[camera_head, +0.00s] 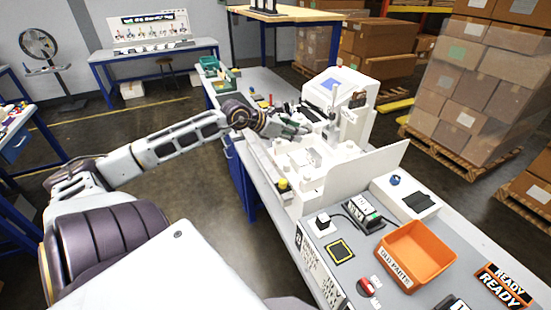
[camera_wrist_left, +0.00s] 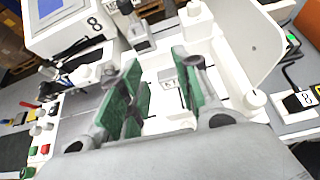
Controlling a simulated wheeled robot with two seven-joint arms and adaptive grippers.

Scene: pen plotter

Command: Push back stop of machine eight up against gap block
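Machine eight (camera_head: 320,95) is a white machine on the bench. Its screen housing, marked 8, shows at the upper left of the left wrist view (camera_wrist_left: 70,30). My left gripper (camera_head: 300,130) is over the machine's bed. In the left wrist view its two green-padded fingers (camera_wrist_left: 158,62) stand wide apart, with the white bed and a small labelled plate (camera_wrist_left: 170,80) visible between them. Nothing is held. A dark grey block-like part (camera_wrist_left: 140,36) lies beyond the fingertips. I cannot tell which parts are the stop and the gap block. My right gripper is not in view.
A white upright panel (camera_head: 380,168) stands on the machine's near right side. An orange bin (camera_head: 415,256), a red knob (camera_head: 366,286) and a black power unit (camera_head: 362,212) are on the near bench. Buttons (camera_wrist_left: 38,150) and tools lie left of the bed in the wrist view.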

